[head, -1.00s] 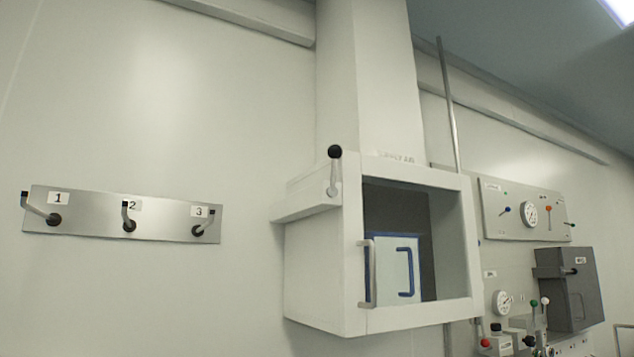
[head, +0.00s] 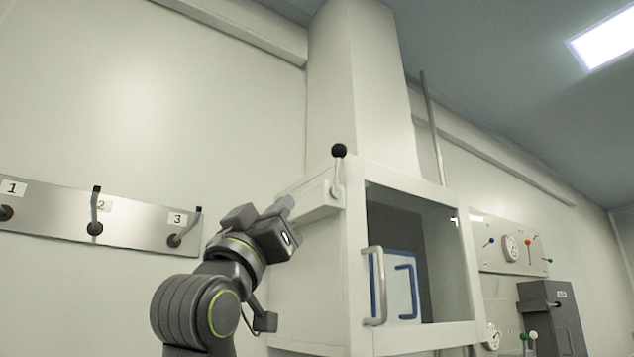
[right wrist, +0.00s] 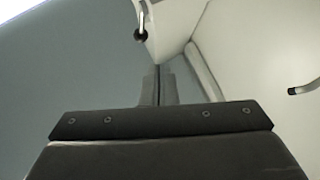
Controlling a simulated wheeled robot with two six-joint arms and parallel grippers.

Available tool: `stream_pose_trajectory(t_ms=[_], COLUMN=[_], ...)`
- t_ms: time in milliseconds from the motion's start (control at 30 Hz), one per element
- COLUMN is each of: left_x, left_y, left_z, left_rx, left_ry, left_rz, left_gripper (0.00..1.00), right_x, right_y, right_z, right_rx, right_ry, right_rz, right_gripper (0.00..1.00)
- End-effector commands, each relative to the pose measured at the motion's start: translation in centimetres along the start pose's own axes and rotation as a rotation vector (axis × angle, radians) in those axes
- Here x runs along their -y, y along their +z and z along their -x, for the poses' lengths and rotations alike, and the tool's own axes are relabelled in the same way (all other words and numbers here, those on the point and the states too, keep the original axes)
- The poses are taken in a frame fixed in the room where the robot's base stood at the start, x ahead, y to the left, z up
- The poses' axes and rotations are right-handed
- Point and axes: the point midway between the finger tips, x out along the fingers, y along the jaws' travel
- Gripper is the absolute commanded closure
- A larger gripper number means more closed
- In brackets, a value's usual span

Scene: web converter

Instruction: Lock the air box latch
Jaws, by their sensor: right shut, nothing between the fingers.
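The air box (head: 408,342) is a white cabinet with a windowed front and a silver bar handle (head: 374,285). Its latch (head: 338,178) is a short lever at the upper left corner, pointing up with a black ball knob on top. In the right wrist view the latch (right wrist: 140,22) shows at the top, beyond the fingers. My right gripper (head: 284,206) is to the left of the latch and a little lower in the head view, apart from it. Its fingers are together and empty in the right wrist view (right wrist: 157,84). My left gripper is out of view.
A metal plate (head: 55,213) with several numbered levers is on the wall at left. A gauge panel (head: 497,243) and a dark grey box (head: 553,318) are at right. A white duct (head: 355,85) rises above the air box. A blue-framed panel shows behind the window.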

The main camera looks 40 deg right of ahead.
Motion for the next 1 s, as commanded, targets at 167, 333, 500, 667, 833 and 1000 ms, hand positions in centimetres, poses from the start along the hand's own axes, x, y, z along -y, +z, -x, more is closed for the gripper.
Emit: stream_pose_trajectory(t_ms=[167, 333, 500, 667, 833, 1000], left_x=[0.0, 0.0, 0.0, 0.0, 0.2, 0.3], left_y=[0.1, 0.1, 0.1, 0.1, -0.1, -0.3], left_z=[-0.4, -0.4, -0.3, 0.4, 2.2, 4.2], left_rx=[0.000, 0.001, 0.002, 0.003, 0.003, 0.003], left_ry=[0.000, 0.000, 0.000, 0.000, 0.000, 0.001], left_rz=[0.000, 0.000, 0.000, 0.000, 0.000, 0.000], left_gripper=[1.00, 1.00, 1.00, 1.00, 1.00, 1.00], right_x=[-2.6, -2.8, -2.8, -2.9, -3.2, -3.4], right_y=[-2.1, -2.4, -2.3, -2.5, -2.8, -2.9], right_z=[-0.7, -0.8, -0.8, -1.9, -5.0, -8.6], right_rx=[-0.020, -0.022, -0.022, -0.021, -0.021, -0.021], right_ry=[0.060, 0.065, 0.064, 0.065, 0.067, 0.066], right_rz=[-0.009, -0.009, -0.010, -0.008, -0.007, -0.007], right_gripper=[1.00, 1.00, 1.00, 1.00, 1.00, 1.00])
